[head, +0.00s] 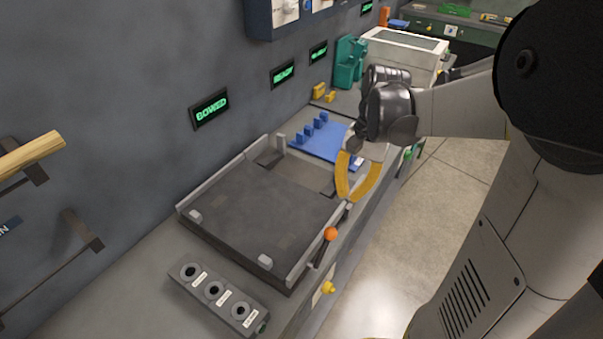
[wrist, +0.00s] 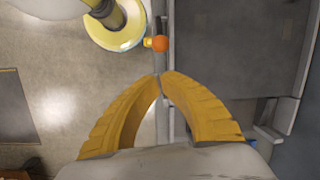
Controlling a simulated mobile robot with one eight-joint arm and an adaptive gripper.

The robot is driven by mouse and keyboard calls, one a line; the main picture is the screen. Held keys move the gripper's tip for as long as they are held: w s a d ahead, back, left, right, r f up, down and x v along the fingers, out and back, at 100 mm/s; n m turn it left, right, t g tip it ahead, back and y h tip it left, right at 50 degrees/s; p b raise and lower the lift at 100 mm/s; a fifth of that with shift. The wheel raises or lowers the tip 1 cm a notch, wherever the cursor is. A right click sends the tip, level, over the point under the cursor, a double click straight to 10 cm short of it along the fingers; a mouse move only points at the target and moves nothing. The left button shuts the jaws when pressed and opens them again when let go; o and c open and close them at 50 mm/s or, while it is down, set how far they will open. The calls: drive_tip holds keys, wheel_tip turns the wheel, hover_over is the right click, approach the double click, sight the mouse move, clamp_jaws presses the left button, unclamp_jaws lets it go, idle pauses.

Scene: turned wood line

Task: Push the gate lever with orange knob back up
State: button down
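The gate lever's orange knob (head: 331,234) sits on a dark rod at the front edge of the grey tray (head: 245,225). The lever leans out and slightly up in the head view. In the wrist view the orange knob (wrist: 160,44) lies just ahead of my fingertips. My gripper (head: 347,199) has yellow curved fingers and is above the bench edge, beyond the knob in the head view. In the wrist view the fingertips (wrist: 161,76) meet with nothing between them. They look apart from the knob.
A box with three round sockets (head: 214,290) stands nearer along the bench. A yellow knob (head: 328,287) sticks out of the bench front. A blue board with pegs (head: 322,138) lies beyond the tray. Open floor (head: 430,220) is to the right.

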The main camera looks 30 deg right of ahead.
sight(330, 233)
idle(0.3)
drive_tip(key=b+x, duration=0.4)
drive_tip(key=x, duration=0.6)
drive_tip(key=shift+a+r, duration=0.1)
drive_tip(key=shift+s+a+r+h+p, duration=0.1)
drive_tip(key=shift+a+r+h+p, duration=0.1)
drive_tip(key=shift+r+h+p, duration=0.25)
